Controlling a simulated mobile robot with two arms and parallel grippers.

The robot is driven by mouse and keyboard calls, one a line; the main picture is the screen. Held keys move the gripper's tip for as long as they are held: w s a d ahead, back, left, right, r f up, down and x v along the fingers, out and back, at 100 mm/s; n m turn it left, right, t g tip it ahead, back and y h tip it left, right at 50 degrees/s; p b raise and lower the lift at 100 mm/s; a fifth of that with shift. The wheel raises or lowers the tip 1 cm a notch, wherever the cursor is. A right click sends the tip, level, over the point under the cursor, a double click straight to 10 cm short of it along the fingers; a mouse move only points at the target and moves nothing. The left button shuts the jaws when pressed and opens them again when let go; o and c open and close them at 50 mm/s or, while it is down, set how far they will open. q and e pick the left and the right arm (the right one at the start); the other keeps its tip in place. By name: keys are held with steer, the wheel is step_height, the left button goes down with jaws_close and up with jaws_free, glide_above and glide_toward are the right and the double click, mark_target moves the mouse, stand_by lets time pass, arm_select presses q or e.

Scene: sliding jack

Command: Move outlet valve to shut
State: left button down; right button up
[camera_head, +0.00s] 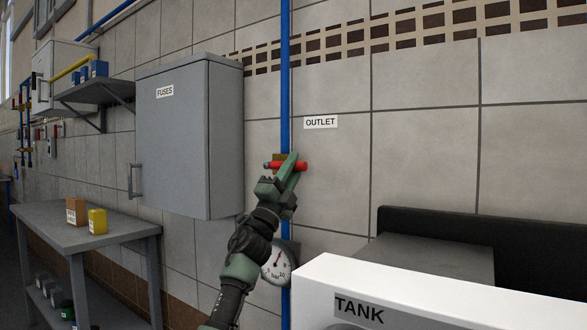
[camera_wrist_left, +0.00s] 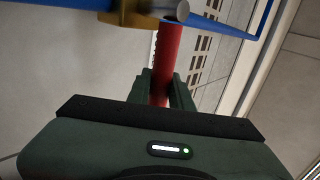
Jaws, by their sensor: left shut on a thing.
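The outlet valve has a red lever (camera_head: 297,166) on a brass body (camera_head: 279,158), set on a vertical blue pipe (camera_head: 285,70) on the tiled wall. The lever lies roughly level, across the pipe, pointing right. An OUTLET label (camera_head: 321,122) is on the wall above and right of it. My left gripper (camera_head: 290,172) is at the lever, its fingers partly covering it. In the left wrist view the red lever (camera_wrist_left: 168,55) runs between the two fingers (camera_wrist_left: 165,88), with the brass body (camera_wrist_left: 128,12) beyond. The left gripper is shut on the lever. My right gripper is not in view.
A round pressure gauge (camera_head: 278,264) sits low on the pipe, beside my left arm. A grey FUSES cabinet (camera_head: 190,140) juts out at left. A white TANK unit (camera_head: 430,295) stands at lower right. A grey table (camera_head: 60,232) is at far left.

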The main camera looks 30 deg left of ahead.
arm_select(q)
steer(key=shift+f+m+h, duration=0.2)
steer(key=shift+m+h, duration=0.1)
steer(key=c, duration=1.3)
jaws_free()
steer(key=shift+o, duration=0.2)
steer(key=v, duration=0.7)
steer(key=shift+s+f, duration=0.25)
steer(key=shift+s, duration=0.05)
steer(key=shift+a+f, duration=0.1)
